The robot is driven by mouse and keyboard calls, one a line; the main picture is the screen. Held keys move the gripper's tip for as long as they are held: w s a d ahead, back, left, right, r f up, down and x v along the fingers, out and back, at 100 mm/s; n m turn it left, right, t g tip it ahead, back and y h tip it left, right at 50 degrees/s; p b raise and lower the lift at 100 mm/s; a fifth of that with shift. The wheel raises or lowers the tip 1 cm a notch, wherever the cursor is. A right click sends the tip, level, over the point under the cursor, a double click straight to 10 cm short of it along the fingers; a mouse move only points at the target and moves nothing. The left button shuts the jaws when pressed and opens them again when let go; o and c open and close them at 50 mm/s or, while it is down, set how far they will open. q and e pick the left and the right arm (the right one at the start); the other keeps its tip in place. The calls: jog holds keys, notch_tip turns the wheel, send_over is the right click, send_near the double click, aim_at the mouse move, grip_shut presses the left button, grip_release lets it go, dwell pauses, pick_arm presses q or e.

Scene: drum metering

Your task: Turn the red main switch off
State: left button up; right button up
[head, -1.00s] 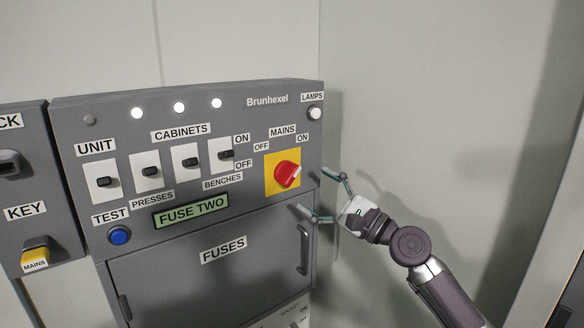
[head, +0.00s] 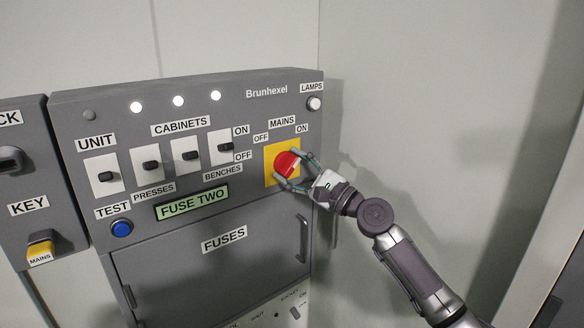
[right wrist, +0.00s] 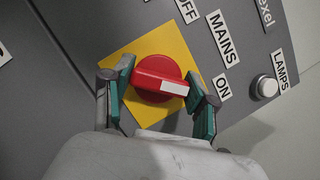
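The red main switch (head: 286,163) is a round knob on a yellow plate (head: 272,175) under the MAINS label, with OFF at its upper left and ON at its upper right. In the right wrist view the red knob (right wrist: 158,78) shows a white pointer mark on the end towards the ON label (right wrist: 222,88). My right gripper (head: 294,170) is at the knob with one finger on each side. In the right wrist view its fingers (right wrist: 162,98) are spread around the knob; a gap seems to show at the left, and contact at the right is unclear. My left gripper is not in view.
The grey panel carries several black toggle switches (head: 151,165), a blue TEST button (head: 121,228), a lit FUSE TWO display (head: 191,203) and a white LAMPS button (head: 314,103). The FUSES door handle (head: 303,238) sticks out below. A wall stands close at the right.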

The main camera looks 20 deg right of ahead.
jog(key=c, duration=0.4)
